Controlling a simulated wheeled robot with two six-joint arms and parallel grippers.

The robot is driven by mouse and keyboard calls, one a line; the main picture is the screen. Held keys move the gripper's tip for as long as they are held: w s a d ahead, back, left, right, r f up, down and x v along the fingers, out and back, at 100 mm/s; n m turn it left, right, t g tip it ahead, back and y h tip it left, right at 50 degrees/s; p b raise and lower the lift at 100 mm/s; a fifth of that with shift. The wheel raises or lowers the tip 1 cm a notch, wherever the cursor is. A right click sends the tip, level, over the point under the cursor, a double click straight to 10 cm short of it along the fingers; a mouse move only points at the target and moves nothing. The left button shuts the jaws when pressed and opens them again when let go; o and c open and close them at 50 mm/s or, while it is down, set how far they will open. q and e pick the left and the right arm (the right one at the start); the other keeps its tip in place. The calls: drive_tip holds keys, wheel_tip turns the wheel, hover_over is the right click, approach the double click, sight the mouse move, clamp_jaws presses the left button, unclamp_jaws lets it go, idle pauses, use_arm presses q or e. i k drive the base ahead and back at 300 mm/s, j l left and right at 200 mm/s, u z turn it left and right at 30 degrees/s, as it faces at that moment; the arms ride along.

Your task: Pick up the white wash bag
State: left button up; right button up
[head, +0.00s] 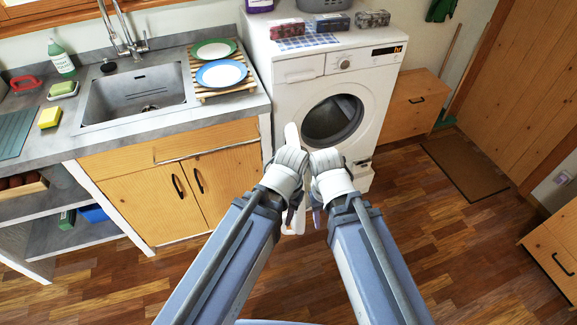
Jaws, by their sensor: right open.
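I cannot make out a white wash bag in the head view. My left gripper (290,168) and my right gripper (317,180) are close together at the centre, in front of the washing machine (285,95). The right gripper is open, with nothing seen in it. The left gripper's fingers overlap with the right one's, and I cannot tell whether it is open or shut.
Patterned boxes (373,19) and a grey basket (322,4) stand on the washing machine. Left is a counter with a sink (135,92), plates (221,73) on a slatted rack, a sponge (50,117) and a bottle (62,60). The wooden floor at right is open around a brown mat (465,167).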

sight(376, 18)
drive_tip(key=k+j+z, duration=0.1)
drive_tip(key=j, duration=0.25)
drive_tip(key=k+j+z, duration=0.1)
drive_tip(key=j, duration=0.25)
drive_tip(key=i+l+z, duration=0.3)
drive_tip(key=i+l, duration=0.4)
drive_tip(key=i+l+z, duration=0.25)
drive_tip(key=i+l, duration=0.3)
drive_tip(key=i, duration=0.2)
